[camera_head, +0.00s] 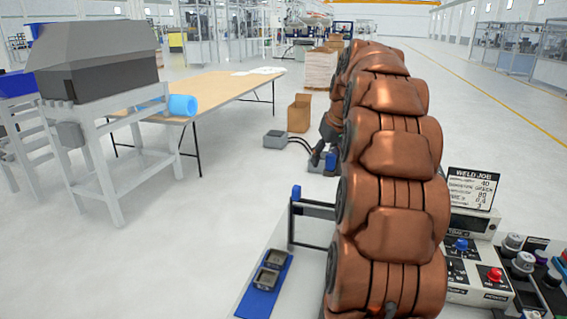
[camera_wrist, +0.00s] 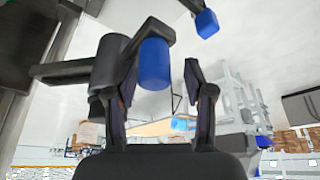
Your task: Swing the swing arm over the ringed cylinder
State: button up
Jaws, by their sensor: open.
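My gripper (camera_wrist: 160,93) is open, its two dark fingers apart in the wrist view. A blue cylindrical grip (camera_wrist: 155,62) on a dark swing arm (camera_wrist: 142,38) shows at the left side of the gap, partly overlapped by the left finger; I cannot tell whether they touch. A dark grey cylinder (camera_wrist: 108,60) sits beside the blue grip. A second dark bar with a blue tip (camera_wrist: 207,23) is at the top. In the head view, a blue tip (camera_head: 296,192) stands on a dark frame (camera_head: 312,207) left of my copper arm. I cannot clearly identify the ringed cylinder.
A blue pad (camera_head: 263,302) with two small dark devices lies left of my arm. A control panel (camera_head: 470,270) with blue and red buttons and a sign (camera_head: 472,188) stand right. A table (camera_head: 215,92) with a blue roll (camera_head: 183,105) is farther back. Open floor lies between.

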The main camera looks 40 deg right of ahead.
jog(key=shift+w+b+v, duration=0.15)
jog(key=shift+b+v, duration=0.35)
jog(key=shift+v, duration=1.45)
jog(key=shift+w+b+v, duration=0.15)
jog(key=shift+b+v, duration=0.35)
jog(key=shift+v, duration=1.45)
jog(key=a+f, duration=0.2)
jog(key=a, duration=0.5)
jog(key=a+f+g+y, duration=0.1)
jog(key=a+f, duration=0.2)
jog(key=a, duration=0.4)
jog(key=shift+s+a+n+p, duration=0.2)
jog(key=shift+a+n+p, duration=0.1)
jog(key=shift+n, duration=0.1)
jog(key=shift+c, duration=0.4)
